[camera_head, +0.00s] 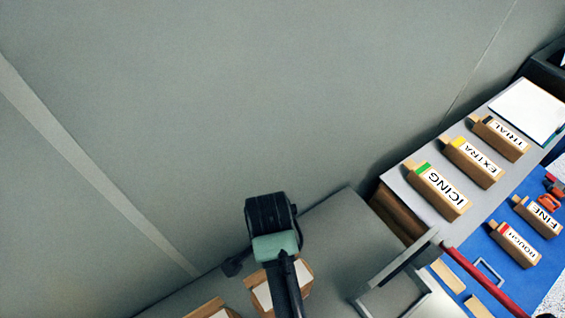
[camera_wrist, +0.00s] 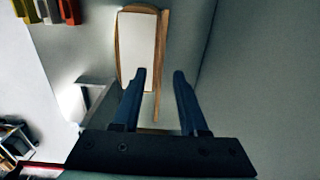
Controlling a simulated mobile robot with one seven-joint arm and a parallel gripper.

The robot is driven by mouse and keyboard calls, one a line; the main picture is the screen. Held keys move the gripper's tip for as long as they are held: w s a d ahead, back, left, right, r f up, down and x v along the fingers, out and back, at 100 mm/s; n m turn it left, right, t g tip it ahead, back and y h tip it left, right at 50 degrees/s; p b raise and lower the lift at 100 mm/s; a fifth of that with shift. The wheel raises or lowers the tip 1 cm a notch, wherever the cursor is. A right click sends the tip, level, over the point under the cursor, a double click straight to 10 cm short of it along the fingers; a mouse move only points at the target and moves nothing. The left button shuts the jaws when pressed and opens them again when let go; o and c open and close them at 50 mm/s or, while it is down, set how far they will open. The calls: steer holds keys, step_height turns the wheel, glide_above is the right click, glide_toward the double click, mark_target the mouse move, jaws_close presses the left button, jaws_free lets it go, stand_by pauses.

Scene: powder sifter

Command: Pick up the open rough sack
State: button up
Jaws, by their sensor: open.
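A brown open-topped sack with a white inside (camera_wrist: 119,50) is in the wrist view, beyond the fingertips and a little left. Its label is not visible, so I cannot tell whether it is the rough one. My gripper (camera_wrist: 160,74) is open, with two dark fingers apart and nothing seen held; the sack's right edge lines up with the gap. In the head view an open brown sack (camera_head: 262,296) stands at the bottom, partly hidden by my arm. A second brown sack (camera_head: 208,309) is cut off at the bottom edge. A closed sack (camera_head: 515,244) with a red tab reads ROUGH.
Sacks marked ICING (camera_head: 438,190), EXTRA (camera_head: 473,162) and TRIAL (camera_head: 500,138) lie on a grey shelf at right. A FINE sack (camera_head: 538,215) is on the blue mat (camera_head: 481,247). A grey frame (camera_head: 398,272) and red bar (camera_head: 487,277) stand right of my arm. A grey wall rises behind.

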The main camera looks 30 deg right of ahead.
mark_target(261, 298)
steer(key=shift+s+f+p, duration=0.15)
steer(key=shift+f+p, duration=0.15)
steer(key=shift+f, duration=0.15)
steer(key=shift+f+p, duration=0.7)
steer(key=shift+f, duration=1.65)
jaws_close()
steer(key=shift+w+r, duration=0.2)
